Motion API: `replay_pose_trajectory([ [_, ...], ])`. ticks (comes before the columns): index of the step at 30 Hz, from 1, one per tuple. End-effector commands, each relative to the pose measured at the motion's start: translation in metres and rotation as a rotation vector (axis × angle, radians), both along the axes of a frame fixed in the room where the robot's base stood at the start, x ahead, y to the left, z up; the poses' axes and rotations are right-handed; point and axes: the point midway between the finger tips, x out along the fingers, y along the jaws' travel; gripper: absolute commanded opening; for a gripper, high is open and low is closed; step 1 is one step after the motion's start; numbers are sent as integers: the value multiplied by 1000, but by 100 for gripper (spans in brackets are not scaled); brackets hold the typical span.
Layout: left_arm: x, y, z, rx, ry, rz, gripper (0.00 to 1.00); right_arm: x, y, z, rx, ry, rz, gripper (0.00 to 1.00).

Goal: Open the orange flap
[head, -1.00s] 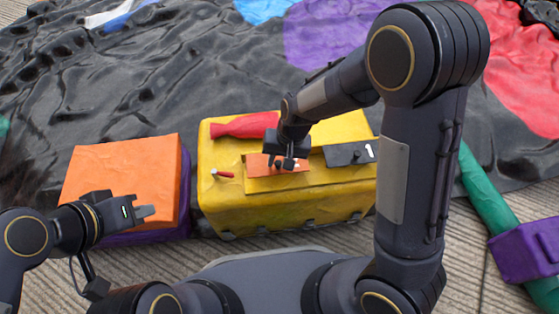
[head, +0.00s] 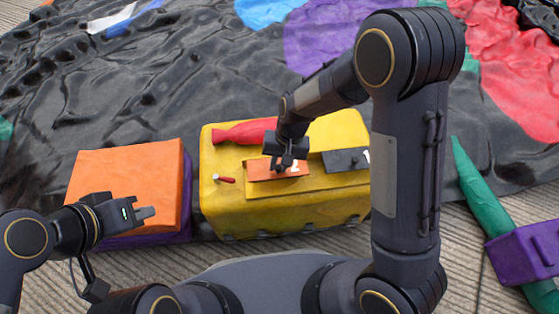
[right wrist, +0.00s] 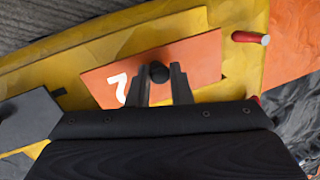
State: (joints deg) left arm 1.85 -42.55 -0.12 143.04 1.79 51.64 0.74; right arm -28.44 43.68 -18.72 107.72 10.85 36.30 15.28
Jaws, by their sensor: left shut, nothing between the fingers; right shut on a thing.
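The orange flap (head: 262,173), marked with a white 2, lies on the front top of the yellow box (head: 225,205). It looks closed. In the right wrist view the orange flap (right wrist: 200,58) has a round black knob (right wrist: 158,72) near its middle. My right gripper (head: 284,165) is over the flap and shut on the knob; the fingers partly hide the flap in the head view. My left gripper (head: 146,213) is shut and empty, in front of an orange-topped block to the left of the box.
A black flap (head: 343,160) sits right of the orange one. The orange-topped block (head: 125,175) stands left. A green cone (head: 478,200) and purple piece (head: 525,250) lie right.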

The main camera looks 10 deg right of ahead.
Motion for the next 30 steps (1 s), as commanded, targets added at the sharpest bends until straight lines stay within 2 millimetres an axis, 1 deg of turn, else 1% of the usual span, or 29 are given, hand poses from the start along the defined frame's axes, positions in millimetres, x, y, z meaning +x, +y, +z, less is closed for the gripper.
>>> replay_pose_trajectory([
  [1,0,0,15,0,0,0,0,2,0,9,0,33,-2,0],
  [3,0,0,27,0,0,0,0,4,0,12,-1,85,-2,0],
  [9,0,0,55,0,0,0,0,13,0,17,1,237,-2,0],
  [12,0,0,64,0,0,0,0,17,0,19,1,308,-3,0],
  [21,0,0,77,0,0,0,0,27,0,20,1,463,-2,0],
  [30,0,0,80,0,0,0,0,30,0,21,1,515,0,0],
])
